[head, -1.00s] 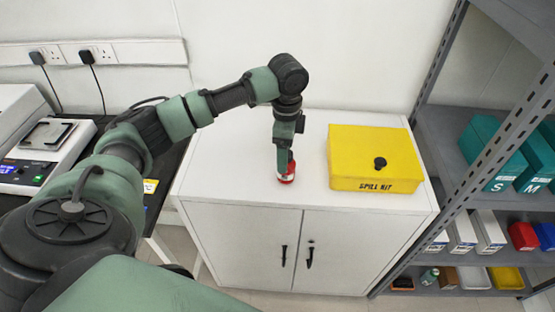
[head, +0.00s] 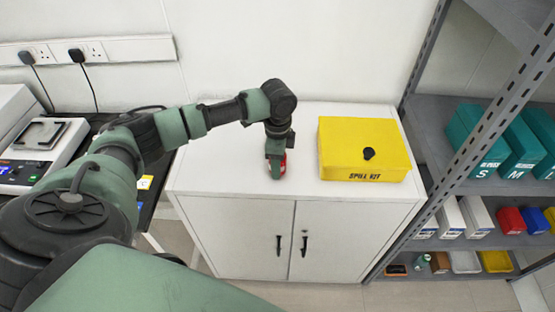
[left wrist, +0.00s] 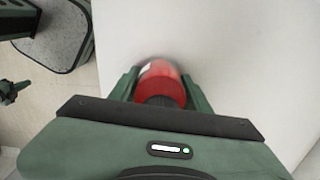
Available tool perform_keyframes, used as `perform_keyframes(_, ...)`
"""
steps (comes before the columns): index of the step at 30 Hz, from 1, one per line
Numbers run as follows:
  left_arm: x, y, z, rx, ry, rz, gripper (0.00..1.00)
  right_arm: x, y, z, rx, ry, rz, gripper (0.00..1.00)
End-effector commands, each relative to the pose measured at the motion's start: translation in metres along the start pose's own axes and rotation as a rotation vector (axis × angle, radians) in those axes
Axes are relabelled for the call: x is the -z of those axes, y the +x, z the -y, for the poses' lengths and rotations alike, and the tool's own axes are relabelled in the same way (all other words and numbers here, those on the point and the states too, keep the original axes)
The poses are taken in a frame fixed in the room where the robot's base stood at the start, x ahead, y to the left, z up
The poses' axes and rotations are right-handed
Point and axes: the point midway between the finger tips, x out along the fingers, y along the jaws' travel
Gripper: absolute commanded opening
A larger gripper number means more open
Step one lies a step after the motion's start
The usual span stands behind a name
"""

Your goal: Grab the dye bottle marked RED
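A red bottle (head: 284,164) with some white on it is at the top of the white cabinet, left of the yellow box. Any lettering on it is too small or blurred to read. My left gripper (head: 276,163) points down at it and hides part of it. In the left wrist view the red bottle (left wrist: 162,78), its dark cap toward me, lies between the two fingers of my left gripper (left wrist: 160,80). The fingers are close along both sides; I cannot tell whether they press on it. My right gripper is out of view.
The white cabinet (head: 235,225) has free top around the bottle. A yellow spill kit box (head: 345,150) stands to its right. A grey shelf rack (head: 432,200) with teal boxes is farther right. A dark bench with a scale (head: 35,150) is at the left.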

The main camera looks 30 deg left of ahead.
Motion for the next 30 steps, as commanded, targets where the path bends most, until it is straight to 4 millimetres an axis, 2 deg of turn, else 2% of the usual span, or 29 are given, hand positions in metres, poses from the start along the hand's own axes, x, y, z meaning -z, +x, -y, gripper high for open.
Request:
perform_keyframes(1, 0.0, 0.0, 0.0, 0.0, 0.0, 0.001, 0.07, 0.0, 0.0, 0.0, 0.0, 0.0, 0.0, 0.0)
perform_keyframes(2, -0.001, 0.0, 0.0, 0.0, -0.001, 0.001, 0.0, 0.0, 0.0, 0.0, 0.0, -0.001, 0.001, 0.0)
perform_keyframes(11, 0.0, -0.003, 0.001, 0.001, -0.001, 0.0, 0.0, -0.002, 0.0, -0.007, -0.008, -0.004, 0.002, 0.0)
perform_keyframes(16, 0.0, -0.016, 0.001, 0.002, -0.001, -0.001, 0.0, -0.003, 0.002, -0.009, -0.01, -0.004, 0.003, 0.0)
perform_keyframes(20, 0.0, -0.04, 0.002, 0.005, -0.002, -0.003, 0.0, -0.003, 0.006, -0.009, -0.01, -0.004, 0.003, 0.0)
perform_keyframes(30, 0.001, -0.137, 0.002, 0.006, 0.0, -0.003, 0.0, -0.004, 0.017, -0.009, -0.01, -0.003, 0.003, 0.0)
